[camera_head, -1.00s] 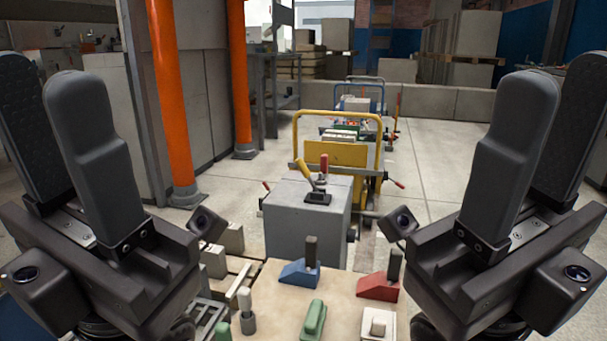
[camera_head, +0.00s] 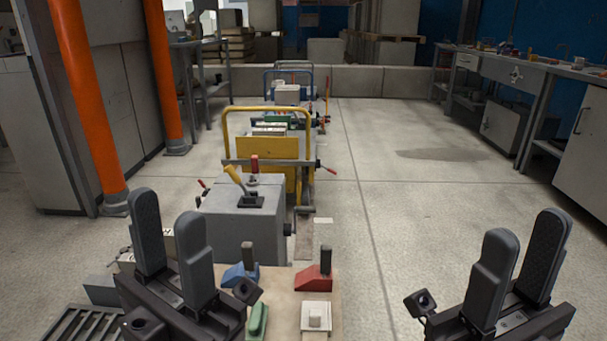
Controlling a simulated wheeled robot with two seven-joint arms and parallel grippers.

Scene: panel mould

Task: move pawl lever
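A lever with a yellow handle (camera_head: 233,178) stands tilted on a dark base plate (camera_head: 250,202) on top of a grey block (camera_head: 232,228), left of centre. I cannot tell if it is the pawl lever. A red wedge (camera_head: 312,279) and a blue wedge (camera_head: 238,276), each with a dark upright grip, sit on a beige board in front of the block. My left gripper (camera_head: 170,212) is open and empty, left of the board and short of the block. My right gripper (camera_head: 527,232) is open and empty over the floor at the right, well away from the lever.
A green handle (camera_head: 257,319) and a white square piece (camera_head: 315,317) sit on the beige board (camera_head: 288,290). A yellow tubular frame (camera_head: 264,109) stands behind the block. Orange posts (camera_head: 90,105) rise at left. Floor at right is clear, with benches (camera_head: 545,85) beyond.

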